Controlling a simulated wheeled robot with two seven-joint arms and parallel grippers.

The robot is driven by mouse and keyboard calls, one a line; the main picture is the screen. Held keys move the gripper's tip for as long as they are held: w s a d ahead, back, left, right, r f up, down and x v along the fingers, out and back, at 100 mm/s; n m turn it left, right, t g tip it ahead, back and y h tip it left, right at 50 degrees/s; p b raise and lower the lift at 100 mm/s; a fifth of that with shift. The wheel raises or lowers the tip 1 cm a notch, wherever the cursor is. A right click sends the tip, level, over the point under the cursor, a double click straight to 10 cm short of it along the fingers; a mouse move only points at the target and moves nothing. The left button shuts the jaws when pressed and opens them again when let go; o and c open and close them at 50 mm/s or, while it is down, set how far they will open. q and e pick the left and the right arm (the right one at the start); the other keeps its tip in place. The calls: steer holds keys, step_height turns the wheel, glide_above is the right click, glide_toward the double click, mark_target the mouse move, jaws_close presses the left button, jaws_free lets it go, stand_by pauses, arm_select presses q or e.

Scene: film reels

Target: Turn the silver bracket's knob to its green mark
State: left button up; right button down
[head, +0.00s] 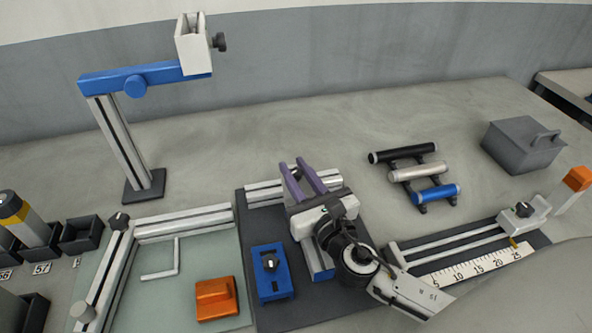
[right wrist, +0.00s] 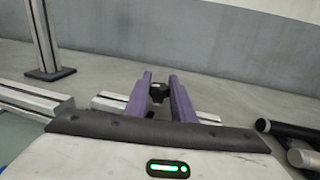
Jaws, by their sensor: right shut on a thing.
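My right gripper (head: 303,166) has purple fingers and points toward the back of the dark base plate. In the right wrist view its fingers (right wrist: 159,80) are shut on a small black knob (right wrist: 158,93). The silver bracket (head: 263,194) is a pale metal bar at the back of that plate, partly hidden by the gripper. It also shows in the right wrist view (right wrist: 112,104) on both sides of the fingers. In the head view the held knob is hidden by the gripper. I cannot make out a green mark. My left gripper is not in view.
A blue block (head: 271,276) with a black knob stands left of my right arm. An orange block (head: 216,299) lies on the pale green mat (head: 203,257). A rack of three cylinders (head: 417,172) and a ruled slide (head: 480,266) are at the right. A blue-armed stand (head: 143,76) rises at the back left.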

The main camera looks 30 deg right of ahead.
stand_by(0.5)
steer(key=c, duration=1.5)
jaws_free()
steer(key=shift+s, duration=0.1)
steer(key=s, duration=0.3)
steer(key=s+b, duration=0.1)
steer(key=s, duration=0.2)
steer(key=s+b, duration=0.1)
steer(key=s, duration=0.2)
steer(key=shift+a+f, duration=0.15)
steer(key=shift+a, duration=0.2)
steer(key=shift+s, duration=0.55)
